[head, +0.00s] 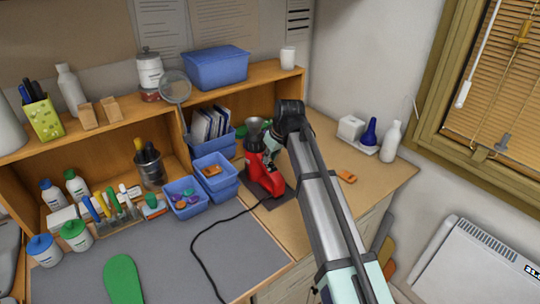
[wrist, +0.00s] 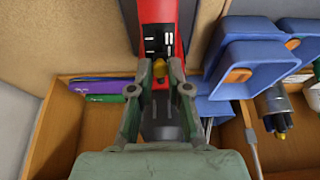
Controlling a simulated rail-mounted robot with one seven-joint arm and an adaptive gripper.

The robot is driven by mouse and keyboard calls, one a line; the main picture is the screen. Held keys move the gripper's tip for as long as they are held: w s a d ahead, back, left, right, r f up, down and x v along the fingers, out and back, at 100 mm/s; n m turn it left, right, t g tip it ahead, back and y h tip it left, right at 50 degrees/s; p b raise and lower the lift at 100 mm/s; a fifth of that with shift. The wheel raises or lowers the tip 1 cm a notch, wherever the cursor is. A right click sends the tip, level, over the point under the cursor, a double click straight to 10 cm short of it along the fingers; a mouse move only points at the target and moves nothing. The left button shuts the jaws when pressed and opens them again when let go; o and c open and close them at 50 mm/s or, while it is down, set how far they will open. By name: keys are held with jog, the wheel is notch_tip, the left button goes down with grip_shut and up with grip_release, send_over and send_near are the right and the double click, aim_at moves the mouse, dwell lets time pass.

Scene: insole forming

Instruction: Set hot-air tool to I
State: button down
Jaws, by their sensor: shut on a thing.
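The red hot-air tool (head: 262,178) stands upright on a dark pad on the right part of the bench, its grey nozzle up. A black cord runs from it across the grey mat. In the wrist view the red body (wrist: 181,14) shows a black switch panel (wrist: 159,40) with white marks; the switch setting is too small to read. My gripper (wrist: 161,68) is at the tool just below this panel in the picture, its two fingers closed around a small yellowish and grey part there. The fingers partly hide that part. In the head view my arm hides part of the tool.
Blue bins (head: 214,180) stand close on the tool's left, and a wooden shelf (head: 285,84) is behind it. The grey mat (head: 170,270) has clear room in front.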

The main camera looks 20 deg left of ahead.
jog(key=shift+s+d+f, duration=0.3)
jog(key=shift+d, duration=0.15)
jog(key=shift+a, duration=0.1)
jog(key=c, duration=1.1)
grip_release()
jog(key=shift+r, duration=0.15)
jog(key=v, duration=1.1)
jog(key=shift+r, duration=0.4)
